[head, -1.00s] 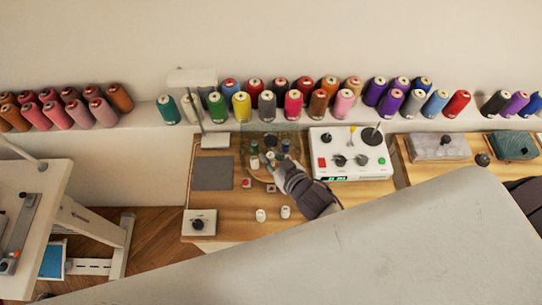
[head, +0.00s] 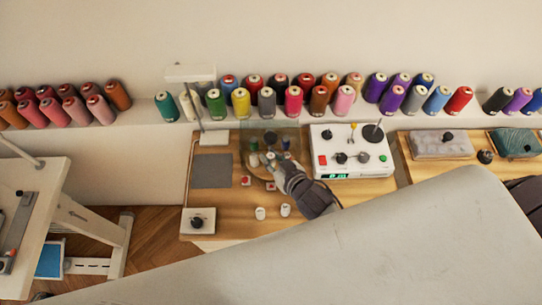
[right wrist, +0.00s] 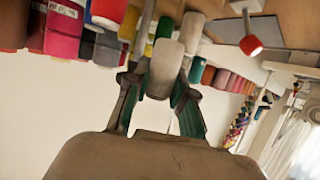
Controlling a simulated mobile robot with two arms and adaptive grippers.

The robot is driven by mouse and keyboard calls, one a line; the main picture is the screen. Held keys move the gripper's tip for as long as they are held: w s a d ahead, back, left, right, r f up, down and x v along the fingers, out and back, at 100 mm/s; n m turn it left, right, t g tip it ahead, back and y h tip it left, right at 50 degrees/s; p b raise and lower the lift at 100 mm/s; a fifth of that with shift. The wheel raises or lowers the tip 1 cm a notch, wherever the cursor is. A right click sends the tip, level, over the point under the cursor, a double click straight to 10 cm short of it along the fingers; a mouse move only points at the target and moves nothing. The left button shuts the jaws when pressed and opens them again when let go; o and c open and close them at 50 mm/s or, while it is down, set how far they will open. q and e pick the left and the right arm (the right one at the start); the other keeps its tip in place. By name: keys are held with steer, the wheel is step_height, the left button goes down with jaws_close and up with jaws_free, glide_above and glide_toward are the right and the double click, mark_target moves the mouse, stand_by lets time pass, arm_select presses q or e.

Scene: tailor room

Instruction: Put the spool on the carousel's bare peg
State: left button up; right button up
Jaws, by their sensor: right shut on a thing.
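The carousel (head: 258,172) is a round wooden base on the table, behind a clear shield, with small green, blue and pale spools standing on it. My right gripper (head: 274,163) reaches over its right front side. In the right wrist view its fingers (right wrist: 160,88) are shut on a pale grey-white spool (right wrist: 164,68). Another pale spool (right wrist: 190,32) shows just beyond the held one. My gripper and the shield hide much of the carousel, and I cannot make out the bare peg. My left gripper is not in view.
A white control box (head: 350,150) stands close right of the carousel. A lamp stand (head: 213,138) and grey mat (head: 212,171) lie left. Two white spools (head: 260,213) (head: 285,210) and small red-topped blocks (head: 246,181) are in front. Thread cones line the shelf behind.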

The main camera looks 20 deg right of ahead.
steer(key=shift+f+b, duration=1.15)
steer(key=shift+f, duration=0.6)
steer(key=shift+f+b, duration=0.35)
steer(key=shift+f, duration=0.2)
steer(key=o, duration=0.9)
steer(key=shift+r, duration=0.1)
steer(key=v, duration=1.2)
steer(key=shift+d, duration=0.1)
